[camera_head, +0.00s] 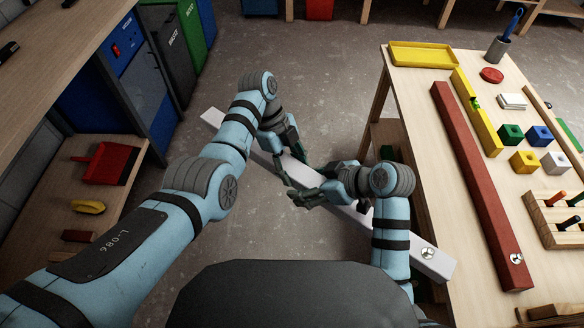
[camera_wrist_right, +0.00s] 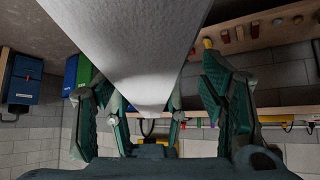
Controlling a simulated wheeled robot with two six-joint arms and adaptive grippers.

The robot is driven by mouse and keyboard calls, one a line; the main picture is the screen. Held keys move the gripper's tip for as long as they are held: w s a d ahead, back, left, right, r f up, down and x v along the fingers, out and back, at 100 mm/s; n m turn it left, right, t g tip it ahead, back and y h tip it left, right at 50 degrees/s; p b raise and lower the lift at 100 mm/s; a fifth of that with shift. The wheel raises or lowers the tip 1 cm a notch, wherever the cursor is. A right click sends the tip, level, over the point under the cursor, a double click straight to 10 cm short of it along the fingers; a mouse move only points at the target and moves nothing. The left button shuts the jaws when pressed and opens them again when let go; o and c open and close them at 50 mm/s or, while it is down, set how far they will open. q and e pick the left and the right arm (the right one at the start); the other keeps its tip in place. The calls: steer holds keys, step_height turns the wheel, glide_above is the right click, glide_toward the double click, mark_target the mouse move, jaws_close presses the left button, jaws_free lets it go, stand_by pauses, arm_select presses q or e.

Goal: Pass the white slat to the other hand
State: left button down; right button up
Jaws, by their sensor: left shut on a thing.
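The white slat (camera_head: 385,227) is held in the air, running slantwise from the upper left to the lower right, with a round metal knob near its lower right end. My left gripper (camera_head: 291,160) is shut on the slat around its middle. My right gripper (camera_head: 292,188) is close beside it, its fingers reaching to the slat. In the right wrist view the right gripper's fingers (camera_wrist_right: 165,110) are spread apart, with the slat (camera_wrist_right: 150,50) passing between or just above them; whether they touch it I cannot tell. The arms hide parts of the slat.
The workbench (camera_head: 415,95) on the right carries a red batten (camera_head: 475,180), a yellow batten (camera_head: 477,112), coloured blocks and a yellow tray (camera_head: 425,54). The slat's lower right end is close to the bench's edge. Shelving with a red dustpan (camera_head: 105,163) stands left. Floor between is clear.

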steer(key=v, duration=1.1)
steer(key=shift+d, duration=0.1)
steer(key=shift+s+d+r, duration=0.1)
steer(key=shift+s+r, duration=0.05)
steer(key=shift+s, duration=0.05)
steer(key=s+a+f+m+g+y, duration=0.2)
steer(key=s+a+f+m+y, duration=0.4)
steer(key=s+m, duration=0.25)
steer(key=s+d+f+m+h, duration=0.3)
steer(key=d+f, duration=0.3)
steer(key=f, duration=0.4)
steer(key=s+d+f+m+t+h, duration=0.1)
steer(key=s+d+f+m+h, duration=0.15)
steer(key=d+f, duration=0.45)
steer(key=s+d+f+m+h, duration=0.2)
steer(key=s+d+f+h, duration=0.15)
steer(key=f, duration=0.85)
steer(key=s+d+f+n+g+h, duration=0.1)
steer(key=s+d+f+n+h, duration=0.1)
steer(key=s+f, duration=0.4)
steer(key=s+d+f+n+g+h, duration=0.1)
steer(key=s+d+f+n+h, duration=0.2)
steer(key=s+f, duration=0.3)
steer(key=s, duration=0.3)
steer(key=shift+s+d+f+g, duration=0.15)
steer(key=shift+s+d+g, duration=0.2)
steer(key=shift+s+g, duration=0.05)
